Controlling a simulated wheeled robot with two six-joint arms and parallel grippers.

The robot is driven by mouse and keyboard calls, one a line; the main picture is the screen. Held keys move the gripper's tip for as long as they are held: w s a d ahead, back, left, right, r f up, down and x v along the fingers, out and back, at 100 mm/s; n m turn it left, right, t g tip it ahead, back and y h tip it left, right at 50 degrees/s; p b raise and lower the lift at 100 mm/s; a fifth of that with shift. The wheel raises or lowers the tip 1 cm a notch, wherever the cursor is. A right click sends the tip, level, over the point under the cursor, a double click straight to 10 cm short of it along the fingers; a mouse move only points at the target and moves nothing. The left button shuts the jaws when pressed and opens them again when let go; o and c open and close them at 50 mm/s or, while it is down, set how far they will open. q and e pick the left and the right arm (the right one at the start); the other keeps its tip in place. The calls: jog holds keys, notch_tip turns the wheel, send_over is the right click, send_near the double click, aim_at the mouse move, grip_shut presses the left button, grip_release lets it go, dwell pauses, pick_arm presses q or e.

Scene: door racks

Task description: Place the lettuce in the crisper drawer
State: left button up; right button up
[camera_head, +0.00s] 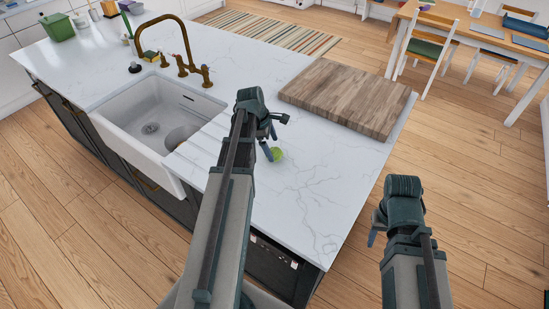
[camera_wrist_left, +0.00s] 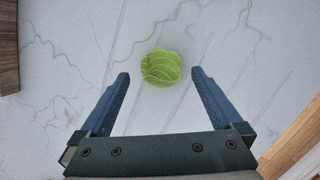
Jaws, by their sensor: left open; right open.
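A small round green lettuce (camera_head: 277,154) lies on the white marble counter (camera_head: 315,185) in the head view, just right of my left gripper (camera_head: 268,146). In the left wrist view the lettuce (camera_wrist_left: 161,68) is ahead of the open fingers of my left gripper (camera_wrist_left: 161,82), roughly centred between them. The fingers do not appear to touch it. My right gripper (camera_head: 374,228) is off the counter's right side, over the floor, with its fingers partly hidden and nothing seen in it. No crisper drawer or fridge shows in either view.
A wooden cutting board (camera_head: 345,97) lies at the counter's right end, beyond the lettuce. A white sink (camera_head: 150,118) with a brass faucet (camera_head: 182,45) is to the left. A table with chairs (camera_head: 432,45) stands at the back right. The wood floor (camera_head: 475,185) at right is clear.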

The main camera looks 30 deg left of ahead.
aim_at(273, 150)
pick_arm(q)
jog(key=b+x, duration=0.2)
jog(key=x, duration=0.1)
jog(key=shift+a+f, duration=0.15)
jog(key=shift+f, duration=0.05)
pick_arm(e)
notch_tip(273, 150, down, 3)
jog(key=shift+f, duration=0.1)
pick_arm(q)
jog(key=shift+r, duration=0.1)
jog(key=c, duration=1.4)
jog(key=shift+r, duration=0.1)
